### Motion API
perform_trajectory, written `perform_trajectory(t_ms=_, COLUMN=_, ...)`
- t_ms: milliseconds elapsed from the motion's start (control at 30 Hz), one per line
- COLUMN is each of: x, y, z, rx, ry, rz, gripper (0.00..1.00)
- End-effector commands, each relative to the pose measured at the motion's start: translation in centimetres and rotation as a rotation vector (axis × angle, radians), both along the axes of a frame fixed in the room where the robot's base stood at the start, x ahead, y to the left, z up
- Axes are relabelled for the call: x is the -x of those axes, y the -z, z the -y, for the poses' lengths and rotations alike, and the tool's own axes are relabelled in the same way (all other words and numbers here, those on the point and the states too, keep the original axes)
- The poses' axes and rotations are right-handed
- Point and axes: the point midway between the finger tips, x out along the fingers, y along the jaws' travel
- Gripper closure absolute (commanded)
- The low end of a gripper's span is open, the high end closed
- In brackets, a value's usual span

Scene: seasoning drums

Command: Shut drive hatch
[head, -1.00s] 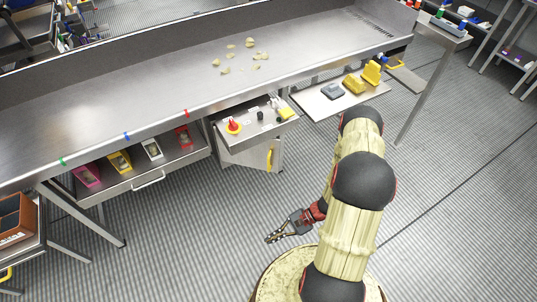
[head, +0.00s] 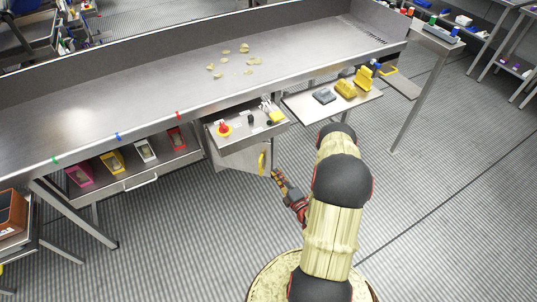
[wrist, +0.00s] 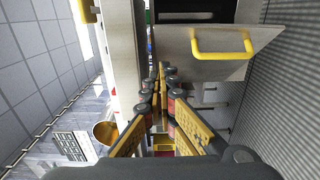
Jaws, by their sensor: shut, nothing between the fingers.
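The hatch (head: 236,158) is a grey metal panel with a yellow handle (head: 262,163), under the pulled-out drawer in the head view. In the wrist view the hatch (wrist: 208,66) sits at upper right, its yellow bar handle (wrist: 222,54) facing me. It appears to stand out at an angle, with a dark gap beside it; how far it is open is hard to tell. My gripper (head: 275,173) is shut and empty, just right of and slightly below the handle. In the wrist view my gripper (wrist: 161,72) points forward, left of the handle. I cannot tell whether it touches the hatch.
An open drawer (head: 238,143) with small items juts out above the hatch. A pull-out shelf (head: 315,113) with yellow and grey blocks is to its right. A lower tray (head: 115,184) with coloured boxes is at left. The floor in front is clear.

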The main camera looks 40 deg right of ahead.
Motion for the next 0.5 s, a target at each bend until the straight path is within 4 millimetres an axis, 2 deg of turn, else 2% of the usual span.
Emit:
perform_trajectory(t_ms=167, x=-1.2, y=0.1, z=0.2, rx=-0.015, ry=-0.004, rz=0.005, gripper=1.00)
perform_trajectory(t_ms=500, x=-7.4, y=0.1, z=1.5, rx=-0.011, ry=-0.006, rz=0.005, gripper=1.00)
